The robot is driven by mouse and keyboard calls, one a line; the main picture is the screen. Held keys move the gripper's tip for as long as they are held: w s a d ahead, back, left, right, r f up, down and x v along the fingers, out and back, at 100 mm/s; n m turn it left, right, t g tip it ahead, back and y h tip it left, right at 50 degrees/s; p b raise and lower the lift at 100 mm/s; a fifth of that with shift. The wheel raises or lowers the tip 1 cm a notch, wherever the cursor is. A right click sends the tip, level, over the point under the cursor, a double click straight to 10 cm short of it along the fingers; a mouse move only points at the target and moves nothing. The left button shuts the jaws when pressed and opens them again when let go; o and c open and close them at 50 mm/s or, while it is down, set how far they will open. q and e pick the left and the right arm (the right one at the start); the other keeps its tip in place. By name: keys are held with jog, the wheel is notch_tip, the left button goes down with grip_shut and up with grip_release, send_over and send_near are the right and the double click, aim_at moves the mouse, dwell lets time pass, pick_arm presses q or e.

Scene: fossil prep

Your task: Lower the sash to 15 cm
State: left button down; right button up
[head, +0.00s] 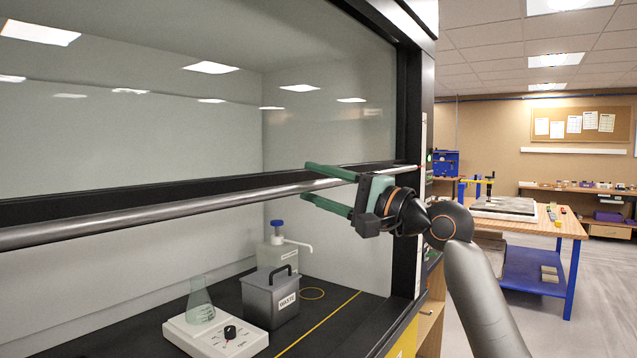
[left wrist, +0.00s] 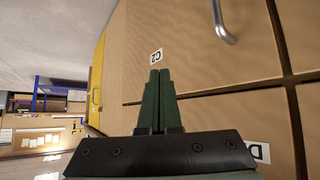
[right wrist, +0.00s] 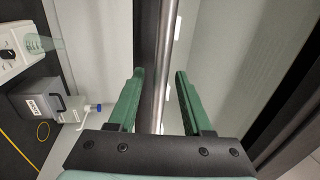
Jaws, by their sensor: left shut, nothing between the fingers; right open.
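The sash is a large glass pane (head: 200,110) with a black bottom frame and a round metal handle bar (head: 150,212) along it. It is raised, leaving an opening above the black work surface. My right gripper (head: 308,183) is open at the bar's right part, one green finger above it and one below. In the right wrist view the bar (right wrist: 168,70) runs between the spread fingers (right wrist: 158,90). I cannot tell whether they touch it. My left gripper (left wrist: 157,80) is shut and empty, in front of wooden cabinet doors (left wrist: 200,60).
Inside the hood stand a grey waste box (head: 270,300), a pump bottle (head: 284,257) and a flask (head: 200,300) on a white hotplate (head: 215,338). A yellow line (head: 320,325) crosses the work surface. A wooden bench (head: 520,222) with blue legs stands at the right.

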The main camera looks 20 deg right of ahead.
jog(key=shift+c, duration=0.4)
grip_shut()
dwell(0.9)
